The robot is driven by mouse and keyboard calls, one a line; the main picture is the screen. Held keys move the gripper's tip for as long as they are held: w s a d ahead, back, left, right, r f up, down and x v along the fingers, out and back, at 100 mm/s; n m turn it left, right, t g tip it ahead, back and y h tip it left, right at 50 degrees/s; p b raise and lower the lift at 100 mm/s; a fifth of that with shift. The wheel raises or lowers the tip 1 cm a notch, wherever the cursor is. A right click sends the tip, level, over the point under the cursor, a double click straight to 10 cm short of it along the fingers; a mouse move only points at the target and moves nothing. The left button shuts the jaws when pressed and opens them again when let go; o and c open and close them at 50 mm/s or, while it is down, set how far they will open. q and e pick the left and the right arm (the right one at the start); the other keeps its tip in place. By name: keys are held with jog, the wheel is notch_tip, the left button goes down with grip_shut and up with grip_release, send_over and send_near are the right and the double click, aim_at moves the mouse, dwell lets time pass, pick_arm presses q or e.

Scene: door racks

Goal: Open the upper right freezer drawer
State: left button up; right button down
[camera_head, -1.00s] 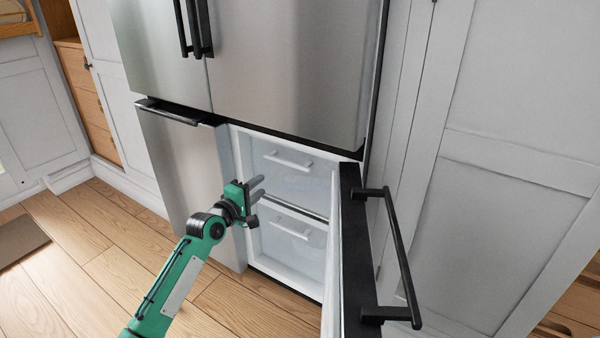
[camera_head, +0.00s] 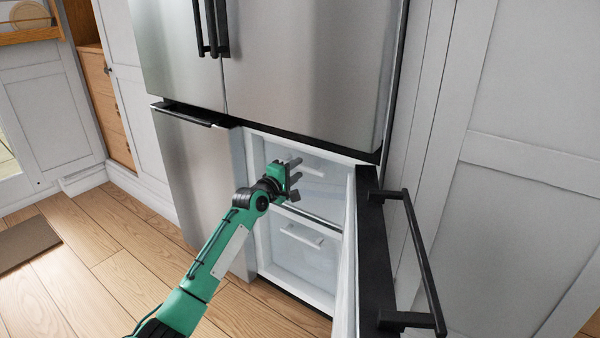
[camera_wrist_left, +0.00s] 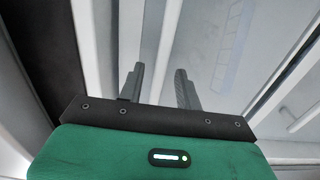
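The lower right freezer door (camera_head: 372,262) stands open and shows two stacked translucent white drawers. The upper drawer (camera_head: 324,182) is shut, with a white bar handle (camera_head: 314,171) on its front, partly hidden behind my gripper. The lower drawer (camera_head: 290,251) is also shut, with its own white handle (camera_head: 300,236). My left gripper (camera_head: 296,176) is at the opening, in front of the upper drawer's left part near the handle. In the left wrist view its two dark fingers (camera_wrist_left: 160,80) are apart with nothing clearly between them. I cannot tell whether they touch the handle. My right gripper is not in view.
The open door with its black handle (camera_head: 420,255) stands close on the right of the opening. The closed left freezer door (camera_head: 195,170) is on the left. Upper fridge doors (camera_head: 300,70) are shut. Wood floor (camera_head: 90,250) is free at lower left.

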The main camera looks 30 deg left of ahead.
pick_arm(q)
jog(key=shift+w+d+b, duration=0.15)
jog(key=shift+w+b, duration=0.2)
jog(key=shift+w, duration=0.9)
grip_shut()
